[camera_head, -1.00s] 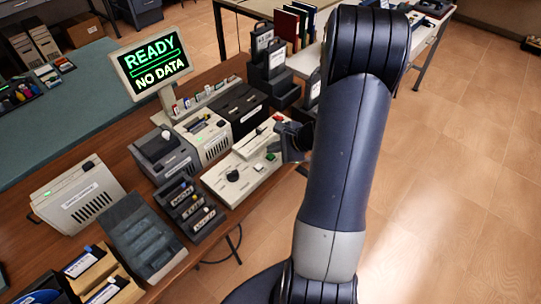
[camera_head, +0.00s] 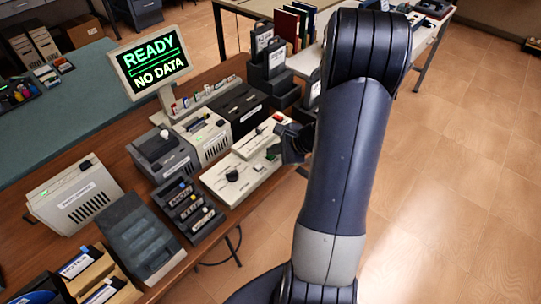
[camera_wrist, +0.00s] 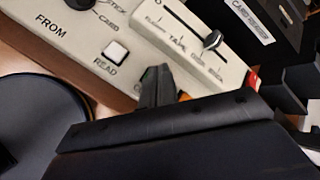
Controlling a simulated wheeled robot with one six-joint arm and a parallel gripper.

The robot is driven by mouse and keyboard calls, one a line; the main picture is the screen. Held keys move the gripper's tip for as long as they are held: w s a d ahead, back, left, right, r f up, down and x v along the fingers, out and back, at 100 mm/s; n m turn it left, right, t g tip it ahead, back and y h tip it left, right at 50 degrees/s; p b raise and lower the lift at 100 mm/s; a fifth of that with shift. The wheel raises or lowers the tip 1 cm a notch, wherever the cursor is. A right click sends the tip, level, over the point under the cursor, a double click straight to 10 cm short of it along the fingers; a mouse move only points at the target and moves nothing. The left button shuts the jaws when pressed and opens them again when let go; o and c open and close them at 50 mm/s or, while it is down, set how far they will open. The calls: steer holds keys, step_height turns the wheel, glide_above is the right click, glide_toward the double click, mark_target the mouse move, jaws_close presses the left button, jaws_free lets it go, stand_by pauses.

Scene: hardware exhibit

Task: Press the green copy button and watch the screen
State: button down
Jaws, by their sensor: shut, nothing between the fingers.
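The green copy button (camera_head: 271,156) is on the pale control panel (camera_head: 218,186), partly covered by my gripper in the head view. My gripper (camera_head: 278,151) is shut and empty, low over the panel at the button. In the wrist view its dark fingertips (camera_wrist: 157,75) point down at the panel beside the white READ button (camera_wrist: 115,51). The green button is hidden behind them there, so I cannot tell whether they touch it. The screen (camera_head: 152,67) stands at the back and reads "READY" and "NO DATA" in green.
The panel also has a dark FROM knob (camera_head: 232,176) and a slider (camera_wrist: 212,40). Grey machines (camera_head: 163,154), a cartridge rack (camera_head: 188,209) and a beige box (camera_head: 75,195) crowd the table to the left. A black unit (camera_head: 241,108) stands behind the panel.

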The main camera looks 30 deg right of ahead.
steer(key=shift+f, duration=0.2)
stand_by(0.6)
steer(key=shift+r, duration=0.8)
steer(key=shift+r+p, duration=2.05)
steer(key=shift+r, duration=0.5)
steer(key=shift+f, duration=0.15)
steer(key=shift+f+b, duration=0.5)
steer(key=shift+f, duration=0.2)
steer(key=shift+r+p, duration=0.35)
steer(key=shift+p, duration=0.25)
steer(key=shift+r+p, duration=0.1)
steer(key=shift+p, duration=0.8)
